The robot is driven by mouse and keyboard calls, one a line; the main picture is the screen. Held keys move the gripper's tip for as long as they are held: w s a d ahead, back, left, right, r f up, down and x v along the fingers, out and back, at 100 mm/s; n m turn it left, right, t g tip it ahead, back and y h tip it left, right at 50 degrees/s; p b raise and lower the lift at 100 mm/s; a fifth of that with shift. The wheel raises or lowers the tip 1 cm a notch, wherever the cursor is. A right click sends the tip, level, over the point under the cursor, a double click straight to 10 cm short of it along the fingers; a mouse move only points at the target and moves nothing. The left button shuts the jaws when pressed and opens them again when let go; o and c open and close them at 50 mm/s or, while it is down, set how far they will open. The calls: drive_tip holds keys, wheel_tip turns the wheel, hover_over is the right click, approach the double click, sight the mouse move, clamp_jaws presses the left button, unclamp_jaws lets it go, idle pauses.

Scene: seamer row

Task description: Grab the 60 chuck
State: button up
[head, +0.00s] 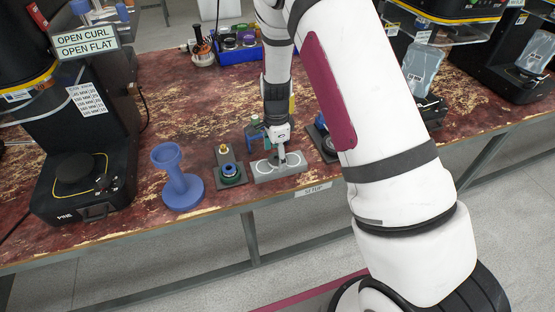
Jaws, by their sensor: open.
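My gripper (281,155) points down over a grey plate with white rings (294,170) at the front of the bench. It is small in the view and reads as open; I cannot tell whether anything is between its fingers. No marking "60" is readable, so I cannot tell which part is the 60 chuck. Left of the plate is a dark stand (232,183) with a blue-green ring and a brass-coloured piece. A dark fixture (326,147) right of the plate is partly hidden by my arm.
A blue spool-shaped stand (183,190) is left of the small stand. A black seamer (85,185) fills the left bench; more machines (510,70) stand at right. A blue crate (240,54) with several jars is behind. The bench's front edge carries a SETUP label (313,189).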

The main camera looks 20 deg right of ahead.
drive_tip(key=shift+f, duration=0.3)
drive_tip(key=c, duration=1.4)
drive_tip(key=shift+r, duration=0.15)
drive_tip(key=shift+c, duration=0.2)
